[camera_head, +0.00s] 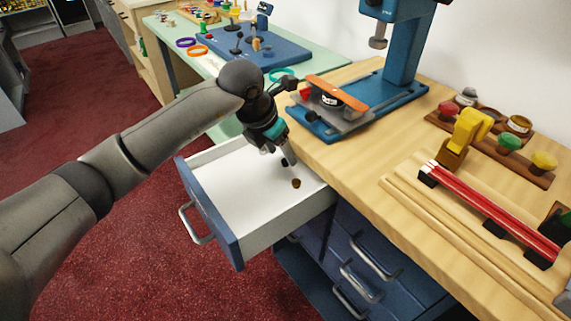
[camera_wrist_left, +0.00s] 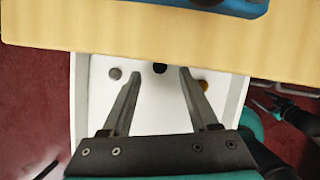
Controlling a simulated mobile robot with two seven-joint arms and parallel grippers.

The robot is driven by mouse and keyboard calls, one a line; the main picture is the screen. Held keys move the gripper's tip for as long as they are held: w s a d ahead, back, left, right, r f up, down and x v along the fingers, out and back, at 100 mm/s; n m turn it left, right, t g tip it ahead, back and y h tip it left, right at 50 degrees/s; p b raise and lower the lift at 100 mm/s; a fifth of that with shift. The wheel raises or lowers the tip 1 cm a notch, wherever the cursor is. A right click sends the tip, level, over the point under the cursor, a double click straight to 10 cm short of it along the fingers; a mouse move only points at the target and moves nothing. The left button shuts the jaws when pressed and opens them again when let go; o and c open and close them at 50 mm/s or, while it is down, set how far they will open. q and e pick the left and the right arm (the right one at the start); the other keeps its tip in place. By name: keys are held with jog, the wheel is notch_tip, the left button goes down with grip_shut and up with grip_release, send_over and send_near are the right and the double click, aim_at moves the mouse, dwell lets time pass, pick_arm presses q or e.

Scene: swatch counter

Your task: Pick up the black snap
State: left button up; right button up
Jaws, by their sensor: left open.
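The black snap (camera_wrist_left: 160,68) is a small dark round piece in the open white drawer (camera_wrist_left: 88,110), close to the counter edge. In the left wrist view it sits between the tips of my left gripper (camera_wrist_left: 159,73), slightly beyond them. The gripper is open and its fingers are apart from the snap on both sides. In the head view my left gripper (camera_head: 287,165) points down into the drawer, and I cannot clearly make out the black snap there.
A brass snap (camera_wrist_left: 203,86) lies right of the fingers and a grey snap (camera_wrist_left: 115,73) lies left of them. The wooden counter (camera_head: 350,165) overhangs the drawer's back. A blue press (camera_head: 400,60) stands on it. The drawer's left part is clear.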

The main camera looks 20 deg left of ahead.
aim_at(285, 162)
pick_arm(q)
jog(key=shift+b+x, duration=0.35)
jog(key=shift+x, duration=0.9)
grip_shut()
